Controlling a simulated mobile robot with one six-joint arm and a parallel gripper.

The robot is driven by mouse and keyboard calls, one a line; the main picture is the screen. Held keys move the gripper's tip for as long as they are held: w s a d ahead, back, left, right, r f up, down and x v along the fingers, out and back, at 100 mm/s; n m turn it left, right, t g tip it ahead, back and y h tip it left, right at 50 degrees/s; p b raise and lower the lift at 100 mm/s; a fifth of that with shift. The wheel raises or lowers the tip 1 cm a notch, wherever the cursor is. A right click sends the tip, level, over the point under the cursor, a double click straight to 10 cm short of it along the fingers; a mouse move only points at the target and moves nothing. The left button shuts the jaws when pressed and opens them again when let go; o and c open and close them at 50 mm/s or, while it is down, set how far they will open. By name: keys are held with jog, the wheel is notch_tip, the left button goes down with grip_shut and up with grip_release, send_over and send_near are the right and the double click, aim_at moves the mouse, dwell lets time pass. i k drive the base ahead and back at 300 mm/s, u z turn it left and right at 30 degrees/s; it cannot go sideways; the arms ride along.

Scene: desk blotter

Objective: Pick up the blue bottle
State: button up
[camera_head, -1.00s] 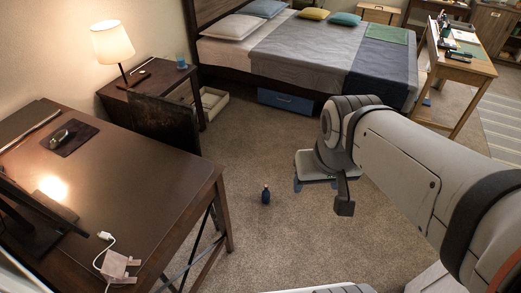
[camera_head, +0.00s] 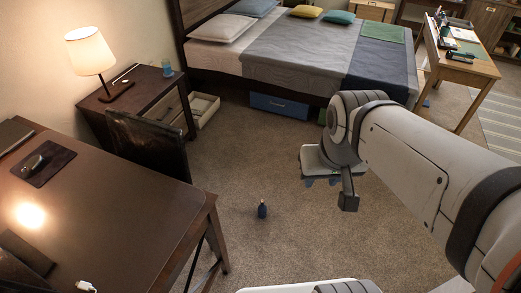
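The small dark blue bottle (camera_head: 262,211) stands upright on the carpet, right of the brown desk and below the bed in the picture. My gripper (camera_head: 321,181) hangs in the air to the right of the bottle and higher in the picture. Its two bluish fingertips show apart beneath the pale wrist plate, so it looks open, with nothing visible between them. The gripper is clear of the bottle. My arm comes in from the right edge and hides part of the floor.
The brown desk (camera_head: 110,225) fills the lower left, with a dark chair (camera_head: 150,150) behind it. A nightstand with a lamp (camera_head: 90,52) stands beyond. A bed (camera_head: 300,55) with a blue drawer (camera_head: 280,105) lies at the back. Carpet around the bottle is clear.

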aim_at(262, 208)
jog(key=z, duration=0.15)
jog(key=i, duration=0.9)
jog(key=z, duration=0.1)
